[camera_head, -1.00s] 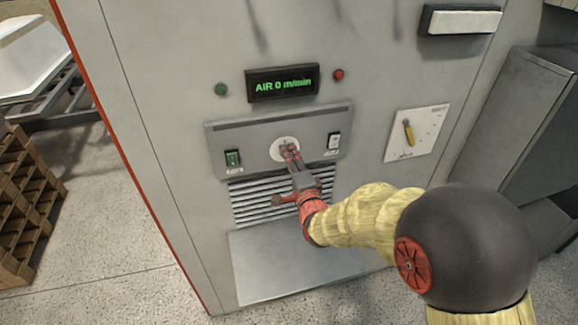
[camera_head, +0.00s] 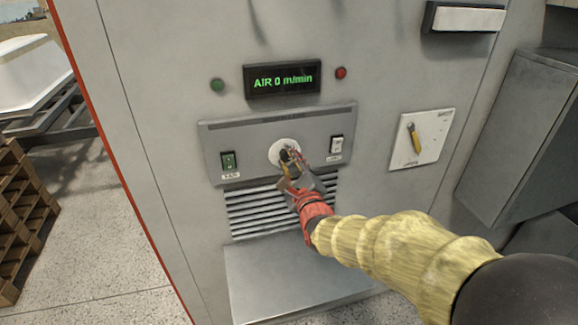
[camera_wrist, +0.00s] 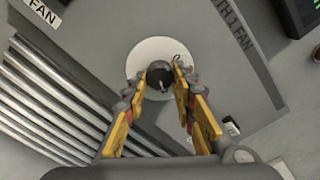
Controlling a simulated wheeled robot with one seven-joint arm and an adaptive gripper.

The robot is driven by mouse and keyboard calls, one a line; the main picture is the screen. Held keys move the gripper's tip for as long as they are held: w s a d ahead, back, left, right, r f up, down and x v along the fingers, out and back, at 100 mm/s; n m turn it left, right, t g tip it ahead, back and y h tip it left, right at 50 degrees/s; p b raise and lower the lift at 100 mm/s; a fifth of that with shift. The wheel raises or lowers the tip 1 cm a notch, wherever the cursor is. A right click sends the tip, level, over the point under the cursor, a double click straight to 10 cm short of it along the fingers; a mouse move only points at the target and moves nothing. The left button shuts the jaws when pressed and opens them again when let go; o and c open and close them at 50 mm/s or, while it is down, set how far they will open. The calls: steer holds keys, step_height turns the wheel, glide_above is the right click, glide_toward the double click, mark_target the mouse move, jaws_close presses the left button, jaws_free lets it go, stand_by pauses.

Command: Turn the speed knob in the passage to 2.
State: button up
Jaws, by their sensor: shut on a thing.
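The speed knob is a small dark round knob (camera_wrist: 160,76) with a light pointer mark, on a white round dial (camera_wrist: 143,57) in the wrist view. In the head view the dial (camera_head: 277,150) sits mid-panel, and the knob is mostly hidden by my gripper. My gripper (camera_head: 288,157) reaches up to it from the lower right. In the wrist view its two yellow-padded fingers (camera_wrist: 163,88) are shut on the knob from both sides. The dial's numbers cannot be read. The display (camera_head: 282,78) above reads "AIR 0 m/min".
A green switch (camera_head: 228,160) is left of the dial and a white switch (camera_head: 337,145) right. Louvres (camera_head: 250,212) and a shelf (camera_head: 265,285) lie below. A yellow-handled selector (camera_head: 414,138) is further right. A wooden crate stack (camera_head: 20,215) stands left.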

steer(key=shift+f, duration=0.15)
stand_by(0.4)
steer(key=o, duration=1.1)
steer(key=shift+o, duration=0.3)
steer(key=v, duration=1.2)
